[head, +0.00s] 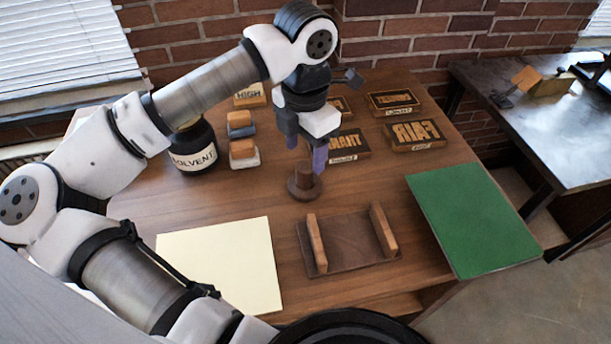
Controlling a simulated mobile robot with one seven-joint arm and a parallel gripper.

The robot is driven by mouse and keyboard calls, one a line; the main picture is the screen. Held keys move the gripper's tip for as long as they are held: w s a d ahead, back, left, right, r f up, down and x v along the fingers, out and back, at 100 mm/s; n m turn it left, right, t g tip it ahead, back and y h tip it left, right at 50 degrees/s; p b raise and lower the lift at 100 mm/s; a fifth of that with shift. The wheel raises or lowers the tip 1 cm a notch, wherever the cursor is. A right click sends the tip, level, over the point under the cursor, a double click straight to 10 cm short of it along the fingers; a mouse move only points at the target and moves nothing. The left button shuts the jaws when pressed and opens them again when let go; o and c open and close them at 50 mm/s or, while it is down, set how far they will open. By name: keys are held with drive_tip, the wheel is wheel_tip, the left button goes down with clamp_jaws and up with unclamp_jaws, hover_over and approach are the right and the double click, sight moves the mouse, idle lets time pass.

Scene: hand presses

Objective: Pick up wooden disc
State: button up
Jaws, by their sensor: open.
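The wooden disc (304,187) stands on the brown wooden table as a round dark-brown base with a narrower upper part. My gripper (307,157) points down directly above it, with its purple fingers apart. The front finger comes down close to the top of the disc's upper part and overlaps it in the picture. I cannot tell whether the fingers touch it. The jaws are open and hold nothing that I can see.
A wooden tray with two upright bars (348,262), a cream paper sheet (222,265) and a green mat (470,218) lie in front. A solvent jar (194,150), ink-pad-like blocks (243,153) and several letter blocks (413,134) stand behind. A dark side table (535,105) is right.

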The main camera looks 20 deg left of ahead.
sight(306, 166)
drive_tip(key=shift+w+f+p, duration=0.15)
drive_tip(key=shift+f+p, duration=0.35)
drive_tip(key=shift+f, duration=1)
drive_tip(key=shift+w+f+p, duration=0.1)
drive_tip(key=shift+f+p, duration=0.4)
drive_tip(key=shift+f, duration=0.95)
drive_tip(key=c, duration=1)
drive_tip(key=shift+r, duration=0.1)
